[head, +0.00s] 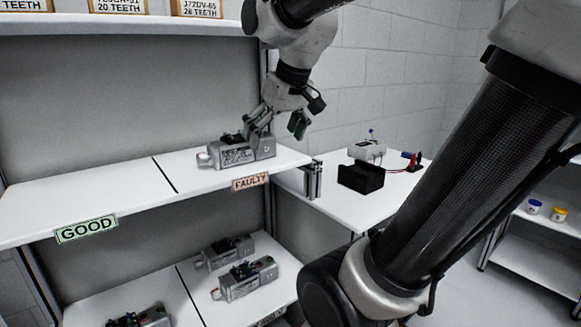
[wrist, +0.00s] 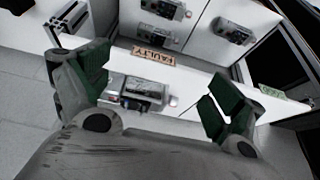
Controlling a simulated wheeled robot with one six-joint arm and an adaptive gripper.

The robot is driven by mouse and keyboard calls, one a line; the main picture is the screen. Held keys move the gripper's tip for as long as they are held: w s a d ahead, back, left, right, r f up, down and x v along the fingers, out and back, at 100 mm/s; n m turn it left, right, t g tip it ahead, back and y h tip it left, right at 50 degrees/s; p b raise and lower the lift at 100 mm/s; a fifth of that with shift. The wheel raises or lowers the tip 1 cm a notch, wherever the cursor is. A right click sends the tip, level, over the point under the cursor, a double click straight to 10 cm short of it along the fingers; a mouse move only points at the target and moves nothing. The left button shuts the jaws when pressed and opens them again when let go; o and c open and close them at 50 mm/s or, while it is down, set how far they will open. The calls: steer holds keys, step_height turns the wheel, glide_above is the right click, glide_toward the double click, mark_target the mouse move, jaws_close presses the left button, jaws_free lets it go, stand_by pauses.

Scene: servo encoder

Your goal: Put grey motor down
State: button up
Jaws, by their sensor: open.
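The grey motor (head: 242,152) lies on the white upper shelf (head: 120,195), in the section right of the black line, above the FAULTY label (head: 250,182). My gripper (head: 278,124) is open just above the motor's right end in the head view. In the wrist view the motor (wrist: 140,92) shows between the two spread green-padded fingers of my gripper (wrist: 155,90), with gaps on both sides. The fingers do not hold it. The exact height of the fingertips over the motor is hard to tell.
Two similar motors (head: 246,279) sit on the lower shelf's right section, and another (head: 140,318) on its left. A GOOD label (head: 86,228) marks the upper shelf's empty left section. A side table (head: 330,207) holds a black box (head: 360,177). Boxes (head: 196,9) stand on the top shelf.

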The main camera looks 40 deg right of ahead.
steer(key=s+f+g, duration=0.1)
steer(key=s+f, duration=0.7)
steer(key=s, duration=0.2)
steer(key=shift+s+a, duration=0.25)
steer(key=shift+a, duration=0.05)
stand_by(0.4)
